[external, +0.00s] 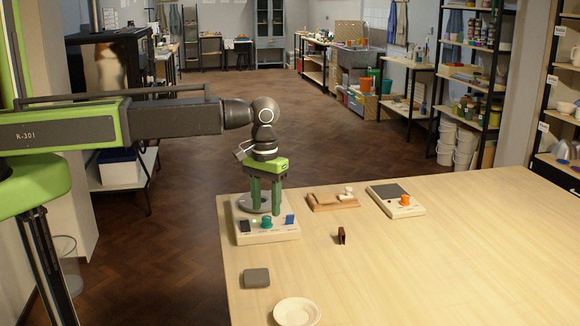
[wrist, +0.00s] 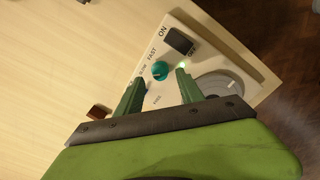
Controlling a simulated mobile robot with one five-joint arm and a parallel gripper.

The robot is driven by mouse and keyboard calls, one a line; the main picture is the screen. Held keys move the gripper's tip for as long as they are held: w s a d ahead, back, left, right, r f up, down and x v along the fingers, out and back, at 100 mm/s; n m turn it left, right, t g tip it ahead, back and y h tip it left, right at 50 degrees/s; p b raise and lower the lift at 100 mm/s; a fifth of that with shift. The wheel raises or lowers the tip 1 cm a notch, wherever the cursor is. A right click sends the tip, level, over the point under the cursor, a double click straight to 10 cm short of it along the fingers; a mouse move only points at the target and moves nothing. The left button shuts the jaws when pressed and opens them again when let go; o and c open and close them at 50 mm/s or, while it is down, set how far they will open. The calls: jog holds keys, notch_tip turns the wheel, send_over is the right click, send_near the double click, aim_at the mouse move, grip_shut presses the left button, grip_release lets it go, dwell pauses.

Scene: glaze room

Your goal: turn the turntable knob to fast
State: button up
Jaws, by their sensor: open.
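The turntable unit (external: 285,233) is a cream box at the left back edge of the table, with a grey disc (external: 244,203) behind its controls. Its teal knob (external: 267,223) stands between a black switch (external: 245,226) and a blue part (external: 290,219). I cannot tell which mark the knob points to. My gripper (external: 266,213) points down, open, above the unit. In the wrist view its fingers (wrist: 161,77) are apart either side of the knob; contact is unclear.
A wooden tray (external: 320,206) with a white item and a scale-like box with an orange knob (external: 404,201) stand to the right. A small brown block (external: 341,236), a grey block (external: 256,278) and a white bowl (external: 297,312) are nearer. The table's right side is clear.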

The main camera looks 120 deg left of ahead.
aim_at(266, 217)
notch_tip(266, 217, down, 3)
jog(key=shift+f+b, duration=0.15)
jog(key=shift+b, duration=0.75)
grip_shut()
